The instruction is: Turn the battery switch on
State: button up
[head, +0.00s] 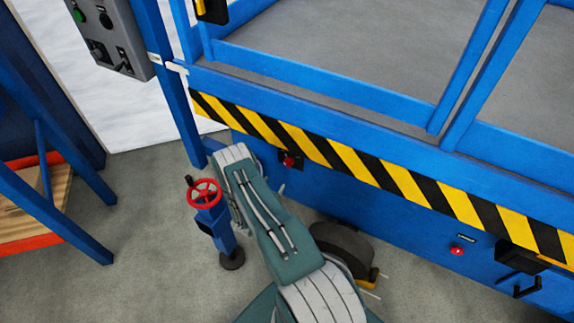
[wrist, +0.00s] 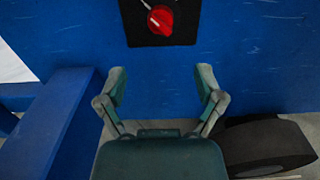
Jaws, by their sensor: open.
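The battery switch (wrist: 160,19) is a red rotary knob on a black square plate, on the blue side of the lift. It sits at the top middle of the wrist view, with light marks near its upper left. The head view also shows the switch (head: 289,161), small, under the striped band. My gripper (wrist: 162,84) is open and empty in the wrist view, its two fingers spread apart below the knob and not touching it. In the head view my arm hides most of the gripper.
A blue beam (wrist: 55,125) stands left of my gripper, and a black wheel (wrist: 265,145) is at lower right. A red handwheel (head: 204,191) on a blue stand is left of my arm. Another red button (head: 457,251) is farther right on the blue panel.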

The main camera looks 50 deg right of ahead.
aim_at(287, 165)
jog(key=x, duration=1)
jog(key=shift+d, duration=0.25)
jog(key=c, duration=1.2)
